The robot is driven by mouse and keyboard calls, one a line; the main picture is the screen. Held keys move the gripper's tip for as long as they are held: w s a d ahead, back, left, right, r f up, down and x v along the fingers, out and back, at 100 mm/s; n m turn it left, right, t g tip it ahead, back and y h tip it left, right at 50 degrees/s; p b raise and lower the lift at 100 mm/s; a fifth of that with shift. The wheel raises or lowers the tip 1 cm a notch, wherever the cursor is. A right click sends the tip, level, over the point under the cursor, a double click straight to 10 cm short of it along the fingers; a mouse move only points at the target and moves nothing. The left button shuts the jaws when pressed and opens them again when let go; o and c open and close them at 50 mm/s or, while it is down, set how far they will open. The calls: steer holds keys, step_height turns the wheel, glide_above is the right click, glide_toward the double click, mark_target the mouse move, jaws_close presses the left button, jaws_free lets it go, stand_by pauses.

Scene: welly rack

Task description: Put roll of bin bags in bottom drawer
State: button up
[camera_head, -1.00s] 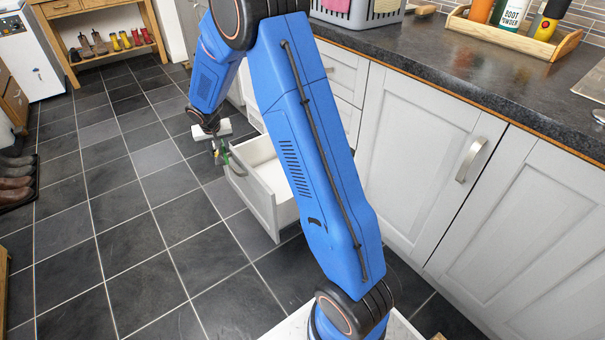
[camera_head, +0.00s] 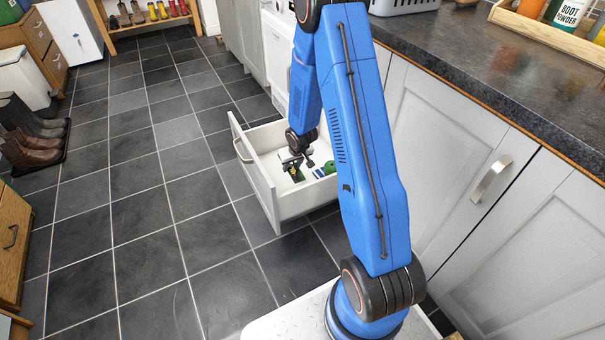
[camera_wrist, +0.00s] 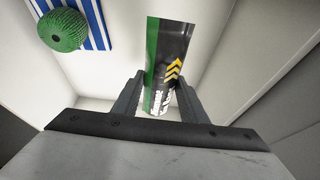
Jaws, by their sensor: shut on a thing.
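The roll of bin bags (camera_wrist: 168,62) is dark with a green band, yellow chevrons and white lettering. In the wrist view it sits between the two fingers of my gripper (camera_wrist: 158,88), which is shut on it. The bottom drawer (camera_head: 262,186) stands open, low in front of the grey cabinets. In the head view my gripper (camera_head: 294,165) is inside the drawer's outline, with the roll below it, small and partly hidden. The wrist view shows pale drawer walls around the roll. I cannot tell whether the roll touches the drawer floor.
A green ball of twine (camera_wrist: 73,32) lies on a blue-and-white striped thing (camera_wrist: 97,22) in the drawer, left of the roll in the wrist view. A dark worktop (camera_head: 470,75) runs above the cabinets at right. Boots (camera_head: 30,135) stand at left; the tiled floor between is clear.

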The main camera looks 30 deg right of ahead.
mark_target(297, 178)
steer(key=shift+s+d+f, duration=0.25)
steer(key=shift+s+f, duration=0.25)
steer(key=shift+s, duration=0.05)
steer(key=shift+s+d+f, duration=0.2)
steer(key=shift+s+f, duration=0.25)
steer(key=shift+s, duration=0.05)
step_height(297, 178, down, 4)
steer(key=shift+f, duration=2.95)
steer(key=o, duration=1.2)
steer(key=shift+f, duration=0.1)
